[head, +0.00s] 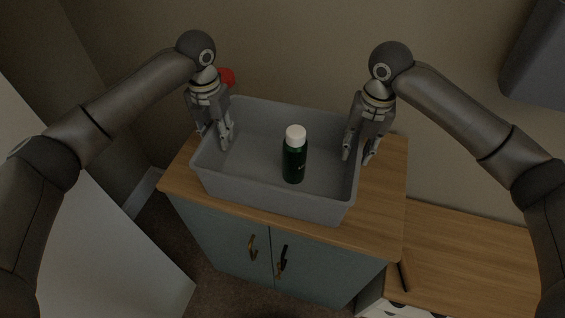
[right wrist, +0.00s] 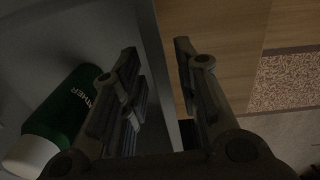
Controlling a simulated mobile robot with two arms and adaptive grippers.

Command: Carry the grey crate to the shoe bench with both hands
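The grey crate (head: 258,198) sits on the wooden top of a blue-green cabinet (head: 230,240). A dark green bottle (head: 294,163) with a white cap stands inside it; the bottle also shows in the right wrist view (right wrist: 65,105). My left gripper (head: 213,138) is at the crate's left wall, one finger inside and one outside, apart. My right gripper (head: 357,152) straddles the right wall. In the right wrist view its fingers (right wrist: 165,90) are open, with the wall's rim between them and gaps showing. A lower wooden bench (head: 465,250), apparently the shoe bench, is at the right.
A red object (head: 227,76) is partly hidden behind my left gripper. A dark grey box-like thing (head: 540,65) hangs at the upper right. A white surface (head: 90,220) stands at the left. The visible bench top is mostly clear.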

